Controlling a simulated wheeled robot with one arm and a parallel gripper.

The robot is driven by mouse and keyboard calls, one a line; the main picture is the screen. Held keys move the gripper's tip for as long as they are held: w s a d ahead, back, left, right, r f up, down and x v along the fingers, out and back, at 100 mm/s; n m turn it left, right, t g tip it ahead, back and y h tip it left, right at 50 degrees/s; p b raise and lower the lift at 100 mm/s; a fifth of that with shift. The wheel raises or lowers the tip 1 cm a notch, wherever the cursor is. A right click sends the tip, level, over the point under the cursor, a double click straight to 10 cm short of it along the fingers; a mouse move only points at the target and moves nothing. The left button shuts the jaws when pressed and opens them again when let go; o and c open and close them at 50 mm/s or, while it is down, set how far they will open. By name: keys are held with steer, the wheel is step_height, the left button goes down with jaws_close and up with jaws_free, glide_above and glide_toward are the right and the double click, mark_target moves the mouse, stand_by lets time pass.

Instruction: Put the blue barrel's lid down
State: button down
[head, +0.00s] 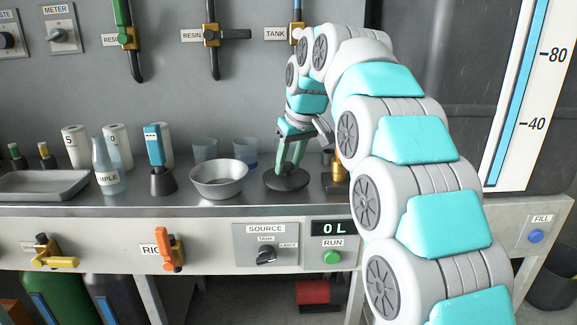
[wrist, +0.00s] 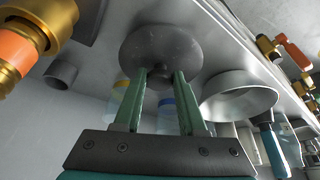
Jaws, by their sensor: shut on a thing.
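My gripper (head: 291,165) is shut on the small knob of a dark grey round lid (head: 287,181). In the wrist view, the two green fingers (wrist: 158,76) pinch the knob, and the lid (wrist: 160,48) spreads out beyond them. The lid is level, at or just above the steel counter; I cannot tell if it touches. A dark blue barrel (head: 118,297) stands under the counter at the lower left, and its top is hidden.
A metal bowl (head: 219,180) stands just left of the lid on the counter (head: 215,203). Two clear cups (head: 204,149) are behind, and a brass valve (head: 337,179) is close on the right. A blue-handled tool (head: 154,150), bottle (head: 107,168) and tray (head: 43,184) are farther left.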

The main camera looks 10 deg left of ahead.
steer(key=shift+f, duration=0.45)
steer(key=shift+f, duration=0.15)
steer(key=shift+c, duration=2.4)
jaws_free()
